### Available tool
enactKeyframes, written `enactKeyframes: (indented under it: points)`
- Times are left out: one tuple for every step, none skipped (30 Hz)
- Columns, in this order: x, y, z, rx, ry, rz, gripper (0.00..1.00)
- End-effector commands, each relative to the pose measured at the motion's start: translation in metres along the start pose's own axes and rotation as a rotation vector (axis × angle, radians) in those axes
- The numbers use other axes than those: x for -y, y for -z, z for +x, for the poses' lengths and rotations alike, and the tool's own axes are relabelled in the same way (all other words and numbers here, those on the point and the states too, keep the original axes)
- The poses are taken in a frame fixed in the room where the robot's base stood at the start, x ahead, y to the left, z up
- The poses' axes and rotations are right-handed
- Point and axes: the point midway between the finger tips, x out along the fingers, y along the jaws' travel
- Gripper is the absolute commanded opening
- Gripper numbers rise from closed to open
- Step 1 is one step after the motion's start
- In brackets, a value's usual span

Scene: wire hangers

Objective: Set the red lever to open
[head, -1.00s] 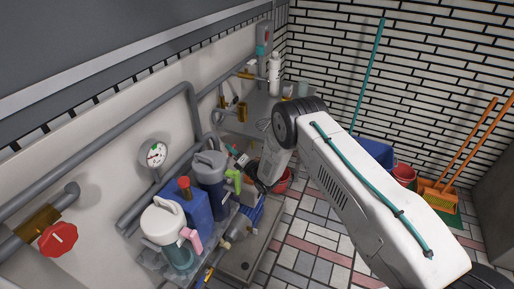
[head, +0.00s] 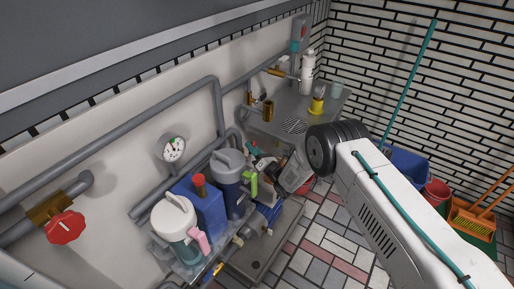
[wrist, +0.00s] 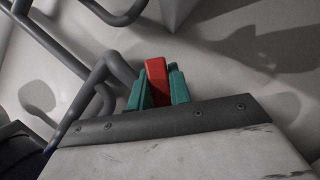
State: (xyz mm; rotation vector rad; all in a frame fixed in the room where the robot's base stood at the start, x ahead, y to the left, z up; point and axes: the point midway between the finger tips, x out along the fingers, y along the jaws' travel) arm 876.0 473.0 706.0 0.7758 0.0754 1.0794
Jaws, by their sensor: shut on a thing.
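In the wrist view, a red lever (wrist: 157,80) stands upright between the two teal fingers of my gripper (wrist: 160,88). The fingers are shut on it, one on each side. Its lower end is hidden behind the dark front edge of my gripper body. In the head view, my gripper (head: 254,149) reaches low beside the wall pipes, behind the blue jugs. The lever is too small and covered there to make out clearly.
A red round valve handle (head: 65,228) sits on the pipe at left. A gauge (head: 174,149), a white-lidded jug (head: 174,216) and a blue canister (head: 203,212) crowd the wall near my arm. A steel counter (head: 330,103) stands behind.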

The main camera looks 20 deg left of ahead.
Motion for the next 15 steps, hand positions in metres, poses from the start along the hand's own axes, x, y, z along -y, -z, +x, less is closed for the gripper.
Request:
enactKeyframes:
  points:
    - [0.0003,-0.0014,0.0007,0.002,0.000,-0.001,0.00]
    - [0.0003,-0.0014,0.0007,0.002,0.000,-0.001,0.00]
    - [0.0003,-0.0015,0.0007,0.002,0.000,-0.001,0.00]
    - [0.0003,-0.0015,0.0007,0.002,0.000,-0.001,0.00]
    - [0.0003,-0.0015,0.0007,0.002,0.000,-0.001,0.00]
    - [0.0003,-0.0016,0.0006,0.002,0.000,-0.001,0.28]
    - [0.0003,-0.0016,0.0005,0.002,0.000,-0.001,0.36]
    - [0.0003,-0.0016,0.0004,0.002,0.000,-0.001,0.42]
    - [0.0004,-0.0015,0.0003,0.002,0.000,0.000,0.42]
    - [0.0004,-0.0015,0.0002,0.002,0.000,0.000,0.42]
    - [0.0005,-0.0015,0.0001,0.002,0.000,0.000,0.42]
    - [0.0006,-0.0016,-0.0001,0.002,0.001,0.000,0.42]
    - [0.0007,-0.0015,-0.0002,0.002,0.001,0.000,0.42]
    - [0.0007,-0.0016,-0.0003,0.002,0.001,0.000,0.42]
    - [0.0008,-0.0016,-0.0005,0.002,0.001,0.000,0.42]
